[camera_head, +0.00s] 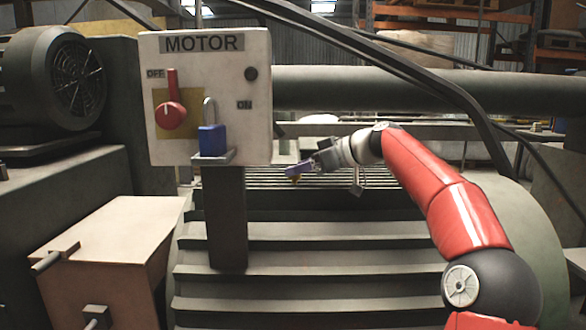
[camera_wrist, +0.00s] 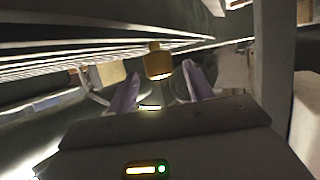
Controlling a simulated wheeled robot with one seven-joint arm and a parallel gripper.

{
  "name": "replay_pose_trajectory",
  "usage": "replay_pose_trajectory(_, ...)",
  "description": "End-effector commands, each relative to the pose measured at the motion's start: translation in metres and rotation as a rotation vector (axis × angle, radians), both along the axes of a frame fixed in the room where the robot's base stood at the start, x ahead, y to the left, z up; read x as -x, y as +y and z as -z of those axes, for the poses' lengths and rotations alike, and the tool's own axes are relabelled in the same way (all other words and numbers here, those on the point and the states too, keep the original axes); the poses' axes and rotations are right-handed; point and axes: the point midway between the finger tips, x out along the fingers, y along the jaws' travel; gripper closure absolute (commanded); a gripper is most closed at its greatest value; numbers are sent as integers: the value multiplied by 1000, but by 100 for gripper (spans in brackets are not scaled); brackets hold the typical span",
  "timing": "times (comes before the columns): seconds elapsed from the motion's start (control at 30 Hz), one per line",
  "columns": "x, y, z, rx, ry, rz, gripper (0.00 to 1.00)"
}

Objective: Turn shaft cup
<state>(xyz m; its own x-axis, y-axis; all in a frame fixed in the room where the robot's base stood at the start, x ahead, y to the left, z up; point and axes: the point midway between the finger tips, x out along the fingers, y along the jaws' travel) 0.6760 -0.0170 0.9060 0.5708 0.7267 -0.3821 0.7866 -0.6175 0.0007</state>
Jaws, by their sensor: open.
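The shaft cup looks to be the small yellow-orange cylinder (camera_wrist: 158,62) in the wrist view. It stands just beyond and between my two purple fingertips. My gripper (camera_wrist: 160,78) is open, with a gap on each side of the cup, and I see no clear contact. In the head view my gripper (camera_head: 297,169) reaches left over the slatted machine, and a small yellowish piece (camera_head: 295,179) shows right under its tip. Most of the cup is hidden there.
A MOTOR switch box (camera_head: 205,95) with a red lever and a blue padlock (camera_head: 212,140) stands on a post left of my gripper. A dark beam (camera_head: 400,90) runs behind my arm. Stepped slats (camera_head: 320,260) lie below. A tan box (camera_head: 110,240) stands at lower left.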

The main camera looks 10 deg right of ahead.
Motion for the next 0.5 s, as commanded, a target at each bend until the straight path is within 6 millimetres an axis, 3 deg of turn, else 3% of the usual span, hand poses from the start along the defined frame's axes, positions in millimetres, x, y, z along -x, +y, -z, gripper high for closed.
replay_pose_trajectory(0.2, -12, 15, 8, -1, 1, 1, 48)
replay_pose_trajectory(0.5, -13, 17, 9, 0, 1, 1, 50)
